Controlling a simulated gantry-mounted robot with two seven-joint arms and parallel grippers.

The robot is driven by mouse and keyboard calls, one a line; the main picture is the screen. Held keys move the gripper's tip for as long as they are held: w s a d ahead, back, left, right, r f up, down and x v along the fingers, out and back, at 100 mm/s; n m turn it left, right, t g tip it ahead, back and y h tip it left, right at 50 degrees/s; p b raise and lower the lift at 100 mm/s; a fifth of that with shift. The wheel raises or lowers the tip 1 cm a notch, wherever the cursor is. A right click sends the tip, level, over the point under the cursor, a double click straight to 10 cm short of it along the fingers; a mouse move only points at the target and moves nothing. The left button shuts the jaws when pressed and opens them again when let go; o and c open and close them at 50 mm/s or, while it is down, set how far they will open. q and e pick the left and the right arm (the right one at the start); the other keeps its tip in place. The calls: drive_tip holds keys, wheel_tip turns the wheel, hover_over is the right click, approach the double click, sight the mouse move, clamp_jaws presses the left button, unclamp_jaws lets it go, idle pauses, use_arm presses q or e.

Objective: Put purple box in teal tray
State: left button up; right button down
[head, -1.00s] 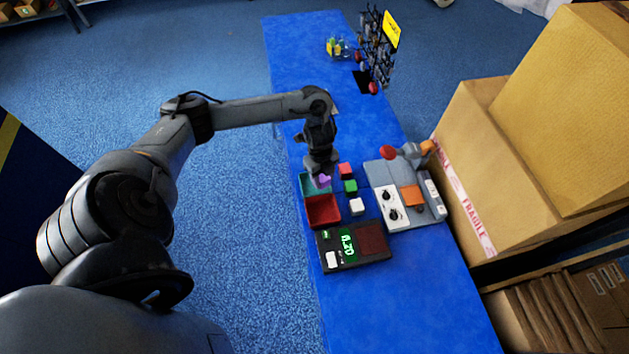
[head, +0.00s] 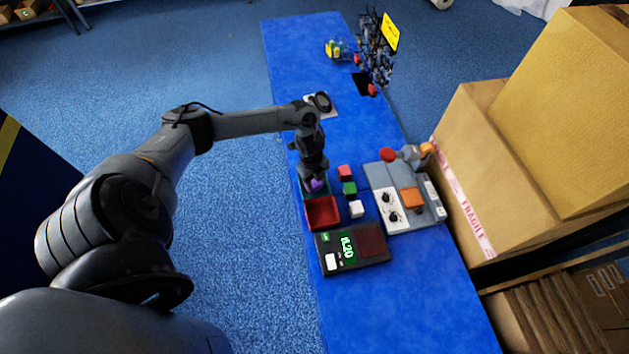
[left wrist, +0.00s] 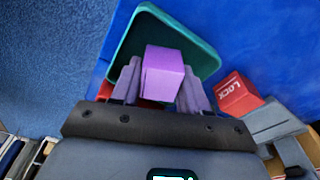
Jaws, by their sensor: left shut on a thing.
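The purple box (left wrist: 162,75) is between the fingers of my left gripper (left wrist: 160,88), which is shut on it. In the left wrist view the box is in front of the teal tray (left wrist: 196,48), over its open inside. In the head view my left gripper (head: 315,183) points down at the tray, with the purple box (head: 317,186) at its tip. Only a little of the teal tray (head: 303,189) shows there, behind the gripper. I cannot tell whether the box touches the tray floor. My right gripper is not in view.
A red tray (head: 322,212) adjoins the teal one. A dark scale-like device (head: 352,247) lies in front, and a grey panel with knobs (head: 403,194) is further right.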

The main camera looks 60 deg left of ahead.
use_arm(q)
drive_tip(key=shift+f, duration=0.15)
drive_tip(key=o, duration=0.9)
